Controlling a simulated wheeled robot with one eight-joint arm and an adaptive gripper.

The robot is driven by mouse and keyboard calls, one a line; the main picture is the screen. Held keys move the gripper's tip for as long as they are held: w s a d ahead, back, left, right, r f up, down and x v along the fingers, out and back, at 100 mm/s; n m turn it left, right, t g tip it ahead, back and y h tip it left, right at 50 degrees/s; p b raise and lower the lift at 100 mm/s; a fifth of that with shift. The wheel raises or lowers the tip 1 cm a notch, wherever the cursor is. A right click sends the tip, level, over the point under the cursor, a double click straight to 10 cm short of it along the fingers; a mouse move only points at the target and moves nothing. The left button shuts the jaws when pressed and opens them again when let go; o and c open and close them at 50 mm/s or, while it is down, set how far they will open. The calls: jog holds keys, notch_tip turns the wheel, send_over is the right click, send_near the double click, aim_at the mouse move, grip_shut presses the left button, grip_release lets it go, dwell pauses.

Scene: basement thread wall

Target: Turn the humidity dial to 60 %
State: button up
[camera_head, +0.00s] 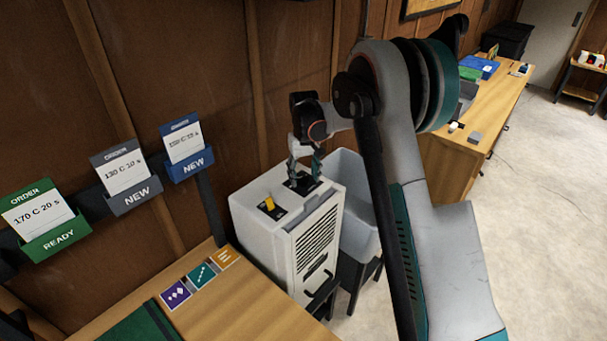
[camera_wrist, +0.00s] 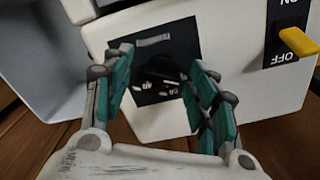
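The humidity dial (camera_wrist: 163,72) is a dark knob on a black square panel (camera_wrist: 188,36) on top of a white machine (camera_wrist: 228,72). Small white marks show on the panel near the knob, too small to read surely, and the dial's setting cannot be told. My gripper (camera_wrist: 161,66) points down at the panel with its teal-padded fingers apart, one on each side of the dial. No clear contact shows. In the head view my gripper (camera_head: 304,168) is over the machine's black panel (camera_head: 301,184) and hides the dial.
A yellow ON/OFF switch (camera_wrist: 298,41) is on the machine near the dial. A grey open bin (camera_head: 358,222) stands beside the machine. A wooden bench (camera_head: 240,300) with coloured tiles is in front, and order-card holders (camera_head: 128,192) hang on the wall at left.

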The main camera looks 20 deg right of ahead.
aim_at(304, 177)
jog(key=shift+r, duration=0.1)
notch_tip(304, 177, up, 12)
dwell(0.6)
jog(key=shift+w, duration=0.1)
